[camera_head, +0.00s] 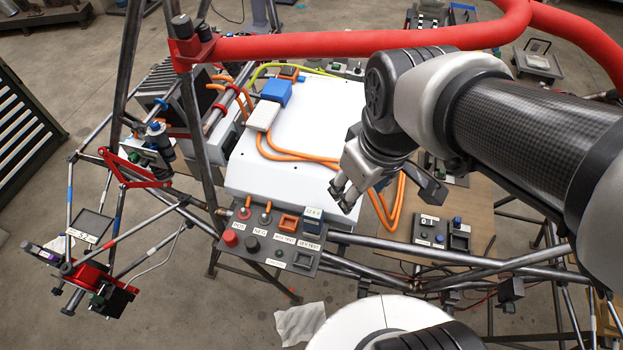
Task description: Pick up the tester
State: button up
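A small grey-blue device with a light display (312,219), which looks like the tester, stands upright at the right end of a dark control panel (250,255). The panel sits at the front of the white battery box. My gripper (342,196) is above the box's front right edge, just to the upper right of the device and apart from it in the picture. Its two dark fingertips are spread with a gap and hold nothing. The device's lower part is hidden in or behind the panel.
The panel carries red and black knobs, switches and an orange socket (288,223). Orange cables (300,157) cross the white box (290,185) near my gripper. A red tube (350,43) runs above. Another small panel (440,232) lies to the right.

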jog(key=w+a+f+n+g+p, duration=0.1)
jog(key=w+a+f+n+p, duration=0.1)
jog(key=w+a+n, duration=0.2)
jog(key=n+g+p, duration=0.1)
jog(key=n+g, duration=0.1)
jog(key=n, duration=0.2)
send_near(311, 213)
jog(key=f+b, duration=0.1)
jog(key=f, duration=0.3)
jog(key=f+b, duration=0.1)
jog(key=f, duration=0.3)
jog(key=shift+s+a+f+b, duration=0.1)
jog(key=shift+s+f+b, duration=0.1)
jog(key=shift+f+b, duration=0.15)
notch_tip(311, 213, down, 6)
jog(key=shift+w+r+b, duration=0.1)
jog(key=shift+b, duration=0.75)
jog(key=shift+c, duration=0.3)
jog(key=shift+r, duration=0.1)
grip_shut()
